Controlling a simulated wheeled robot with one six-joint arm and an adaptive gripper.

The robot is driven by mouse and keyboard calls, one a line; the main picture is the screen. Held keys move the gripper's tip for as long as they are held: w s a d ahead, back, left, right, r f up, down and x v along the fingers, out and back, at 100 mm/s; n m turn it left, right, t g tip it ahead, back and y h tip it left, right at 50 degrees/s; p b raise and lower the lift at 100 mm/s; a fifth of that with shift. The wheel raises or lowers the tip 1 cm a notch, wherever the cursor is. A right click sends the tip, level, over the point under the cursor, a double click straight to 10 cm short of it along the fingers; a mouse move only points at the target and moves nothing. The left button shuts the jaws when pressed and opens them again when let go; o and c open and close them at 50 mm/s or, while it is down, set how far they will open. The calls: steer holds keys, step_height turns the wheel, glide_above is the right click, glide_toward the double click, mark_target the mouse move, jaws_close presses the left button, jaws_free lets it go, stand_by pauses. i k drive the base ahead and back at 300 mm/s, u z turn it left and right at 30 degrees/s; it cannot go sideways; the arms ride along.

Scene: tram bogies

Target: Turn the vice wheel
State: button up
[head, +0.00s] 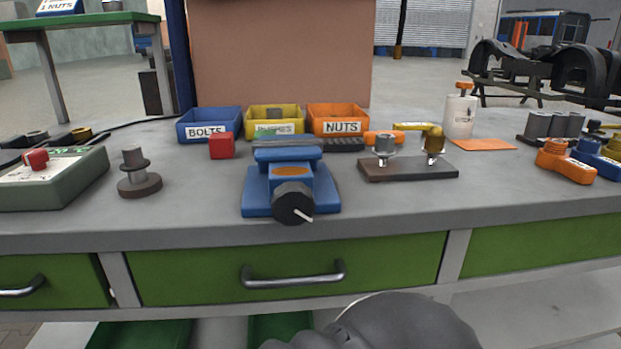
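The blue vice (290,180) stands at the front edge of the grey workbench. Its round black wheel (293,203) faces me and carries a small white pointer that slants down to the right. A dark grey rounded part at the bottom edge of the view seems to be part of my own arm. My gripper's fingers do not show, and nothing is seen touching the wheel.
Bins for bolts (209,124), bushes and nuts (337,120) stand behind the vice. A red cube (221,146) and a dark spool-like part (137,173) are to its left. A plate with fittings (408,169) is to its right. A drawer handle (293,280) sticks out below.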

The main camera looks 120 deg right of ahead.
mark_target(292, 203)
steer(key=z, duration=2.25)
steer(key=k, duration=0.7)
steer(key=z, duration=1.3)
steer(key=i, duration=0.5)
steer(key=z, duration=0.05)
steer(key=k, duration=0.75)
steer(key=z, duration=0.55)
